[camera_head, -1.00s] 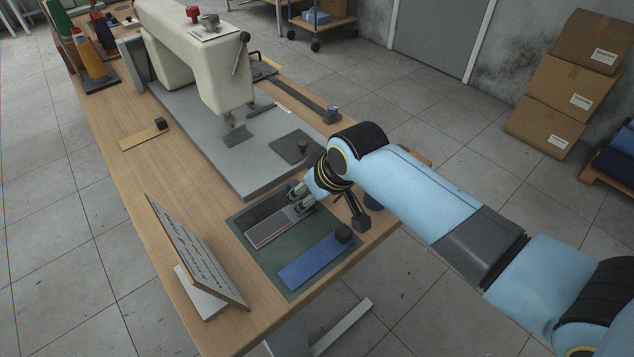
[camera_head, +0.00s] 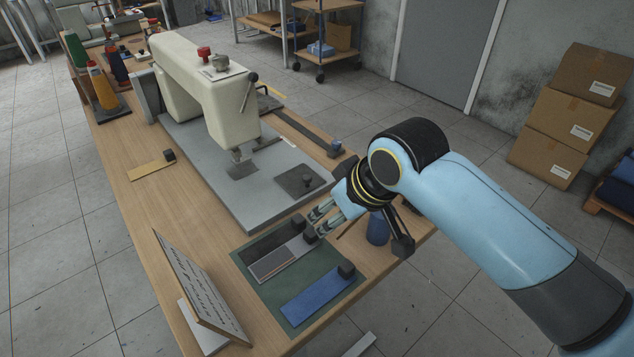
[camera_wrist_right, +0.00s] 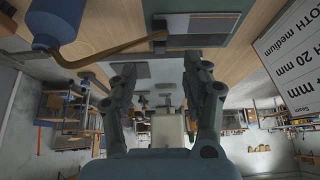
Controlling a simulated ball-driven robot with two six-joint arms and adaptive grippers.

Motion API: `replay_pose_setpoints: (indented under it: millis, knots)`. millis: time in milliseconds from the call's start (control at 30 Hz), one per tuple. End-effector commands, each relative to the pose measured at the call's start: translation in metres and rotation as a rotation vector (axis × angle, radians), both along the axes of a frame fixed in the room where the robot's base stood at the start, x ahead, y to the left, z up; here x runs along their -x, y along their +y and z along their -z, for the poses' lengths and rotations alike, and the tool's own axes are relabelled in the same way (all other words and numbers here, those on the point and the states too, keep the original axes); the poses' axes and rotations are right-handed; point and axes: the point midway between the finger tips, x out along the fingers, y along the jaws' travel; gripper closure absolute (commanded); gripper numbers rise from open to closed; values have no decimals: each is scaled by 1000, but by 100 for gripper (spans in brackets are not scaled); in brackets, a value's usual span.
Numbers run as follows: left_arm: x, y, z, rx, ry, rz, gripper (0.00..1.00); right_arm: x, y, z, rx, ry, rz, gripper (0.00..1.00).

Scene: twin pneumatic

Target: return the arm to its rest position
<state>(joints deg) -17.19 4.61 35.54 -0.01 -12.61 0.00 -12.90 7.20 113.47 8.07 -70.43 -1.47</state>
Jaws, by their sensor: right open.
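My right arm (camera_head: 500,220) is light blue with black joints and comes in from the right in the head view. My right gripper (camera_head: 318,220) is open and empty, above the right side of the table near the green mat. In the right wrist view its two fingers (camera_wrist_right: 197,98) stand apart with nothing between them. The green mat (camera_head: 327,258) carries a dark plate, a grey plate (camera_head: 272,264) and a blue plate (camera_head: 318,298), with dark knobs on them. My left gripper does not show in these frames.
A cream sewing machine (camera_head: 205,88) stands on a grey base on the wooden table (camera_head: 165,212). A tilted sign board (camera_head: 200,285) is near the front edge. A blue bottle (camera_head: 378,229) stands close beside my right gripper. Thread cones (camera_head: 101,87) are at the far left.

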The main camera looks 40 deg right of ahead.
Motion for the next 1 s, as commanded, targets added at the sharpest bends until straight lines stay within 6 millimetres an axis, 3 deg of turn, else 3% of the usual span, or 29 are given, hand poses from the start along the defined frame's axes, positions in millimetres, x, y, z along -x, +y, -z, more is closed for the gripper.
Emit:
replay_pose_setpoints:
  millis: [267, 367, 700, 900, 933, 1000]
  knots:
    - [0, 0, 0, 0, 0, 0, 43, 5, 0, -1, 3, 6, -1, 52]
    - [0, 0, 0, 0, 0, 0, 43, 24, 0, -6, 18, 28, -3, 52]
    - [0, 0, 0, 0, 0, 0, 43, 119, -4, -43, 87, 145, 6, 52]
    - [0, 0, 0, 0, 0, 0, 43, 162, -7, -66, 117, 198, 19, 52]
    - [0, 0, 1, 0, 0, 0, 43, 164, -8, -64, 119, 205, 22, 52]
    - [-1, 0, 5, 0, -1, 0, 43, 158, -9, -42, 118, 211, 23, 52]
